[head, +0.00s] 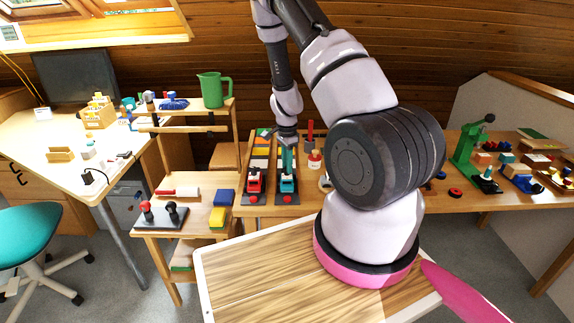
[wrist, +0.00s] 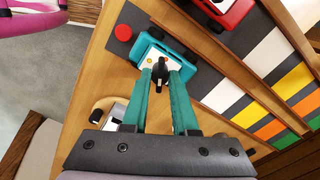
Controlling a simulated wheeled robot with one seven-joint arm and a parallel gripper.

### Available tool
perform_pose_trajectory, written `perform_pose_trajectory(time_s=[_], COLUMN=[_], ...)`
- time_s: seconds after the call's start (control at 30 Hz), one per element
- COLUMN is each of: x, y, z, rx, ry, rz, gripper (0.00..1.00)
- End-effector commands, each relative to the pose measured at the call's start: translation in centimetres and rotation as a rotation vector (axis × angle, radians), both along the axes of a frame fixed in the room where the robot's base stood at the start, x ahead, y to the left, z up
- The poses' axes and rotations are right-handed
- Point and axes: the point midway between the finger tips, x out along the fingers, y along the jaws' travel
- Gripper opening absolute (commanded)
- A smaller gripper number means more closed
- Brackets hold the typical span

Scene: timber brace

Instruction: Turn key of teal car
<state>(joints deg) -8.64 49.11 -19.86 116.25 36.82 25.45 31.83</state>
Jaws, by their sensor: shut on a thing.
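The teal car (wrist: 182,54) sits on a dark track board in the wrist view. In the head view the teal car (head: 287,186) is on the table, to the right of the red car (head: 253,183). A small dark key (wrist: 159,72) stands on the teal car. My gripper (wrist: 161,74) points down with its teal fingers shut on the key. In the head view my gripper (head: 288,165) is over the teal car. The fingers hide part of the key, and its turn angle cannot be told.
The red car (wrist: 222,10) stands close by on the parallel track. Coloured stripes (wrist: 272,107) run along the boards. A red knob (wrist: 123,32) is at the teal car's end. A green press (head: 468,150) stands at the right, and a green jug (head: 213,90) on the shelf.

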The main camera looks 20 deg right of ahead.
Motion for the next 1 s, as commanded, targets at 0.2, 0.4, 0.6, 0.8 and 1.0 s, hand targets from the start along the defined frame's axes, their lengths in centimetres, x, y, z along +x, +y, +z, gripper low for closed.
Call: perform_pose_trajectory(time_s=[0.2,0.4,0.6,0.8,1.0], x=[0.04,0.03,0.04,0.05,0.06], y=[0.07,0.06,0.08,0.07,0.08], z=[0.02,0.00,0.01,0.03,0.04], rx=[0.000,0.000,0.000,0.001,0.001], ry=[-0.001,0.000,0.000,-0.001,-0.001], rz=[-0.201,-0.377,-0.518,-0.611,-0.658], gripper=[0.00,0.00,0.00,0.00,0.00])
